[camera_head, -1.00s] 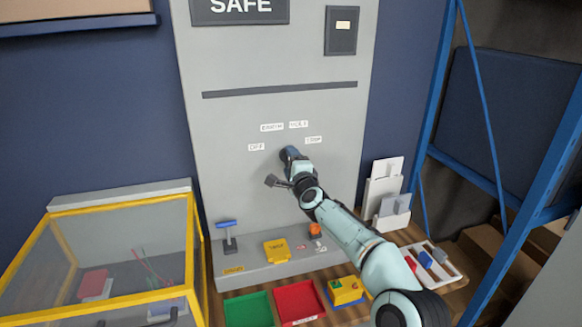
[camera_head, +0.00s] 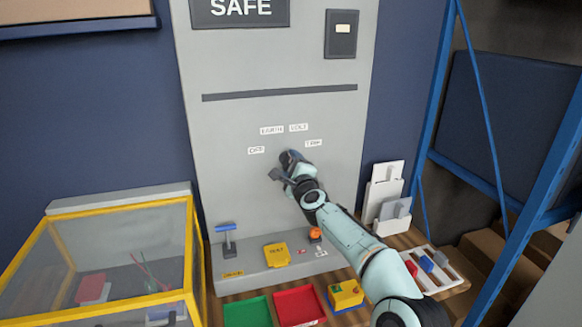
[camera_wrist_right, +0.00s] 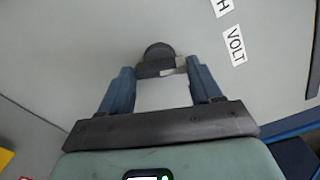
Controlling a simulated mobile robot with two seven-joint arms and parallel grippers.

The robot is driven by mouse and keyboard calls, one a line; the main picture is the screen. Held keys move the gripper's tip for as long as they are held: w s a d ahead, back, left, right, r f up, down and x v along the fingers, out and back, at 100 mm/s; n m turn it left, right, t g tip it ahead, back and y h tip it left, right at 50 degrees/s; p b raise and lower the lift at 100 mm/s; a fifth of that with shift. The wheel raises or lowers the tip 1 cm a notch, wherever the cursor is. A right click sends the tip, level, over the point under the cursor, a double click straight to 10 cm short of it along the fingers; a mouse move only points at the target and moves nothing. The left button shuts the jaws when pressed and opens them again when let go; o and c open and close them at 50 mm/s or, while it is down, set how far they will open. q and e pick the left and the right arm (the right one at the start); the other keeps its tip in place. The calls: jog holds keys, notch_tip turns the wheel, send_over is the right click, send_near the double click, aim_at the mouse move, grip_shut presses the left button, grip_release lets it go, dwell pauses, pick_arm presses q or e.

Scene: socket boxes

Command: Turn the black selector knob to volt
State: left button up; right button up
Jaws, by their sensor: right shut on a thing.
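The black selector knob (camera_wrist_right: 157,58) shows in the right wrist view, sticking out of the grey panel. My right gripper (camera_wrist_right: 158,72) is shut on it, with one blue finger on each side. A pale strip shows on the knob's near side, by the right finger. In the head view my right gripper (camera_head: 288,162) is at the panel below the labels and hides most of the knob. The VOLT label (camera_head: 298,128) is above it, slightly right; it also shows in the wrist view (camera_wrist_right: 235,45). The knob's exact pointing is hard to tell. My left gripper is out of view.
OFF (camera_head: 256,150) and EARTH (camera_head: 271,130) labels sit left of VOLT, another label (camera_head: 313,142) right. Below are a blue-handled lever (camera_head: 226,228), a yellow cover (camera_head: 276,254) and an orange knob (camera_head: 315,234). A yellow-framed case (camera_head: 110,205) stands left, a blue rack (camera_head: 440,90) right.

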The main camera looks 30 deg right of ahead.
jog(key=shift+r, duration=0.15)
jog(key=o, duration=1.1)
jog(key=shift+c, duration=0.2)
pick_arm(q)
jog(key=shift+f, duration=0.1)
pick_arm(e)
jog(key=shift+s+b, duration=0.25)
jog(key=shift+b, duration=0.05)
pick_arm(q)
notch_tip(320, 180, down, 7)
jog(key=b, duration=0.7)
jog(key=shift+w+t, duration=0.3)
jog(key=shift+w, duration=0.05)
pick_arm(e)
jog(key=v, duration=1.3)
jog(key=shift+w, duration=0.1)
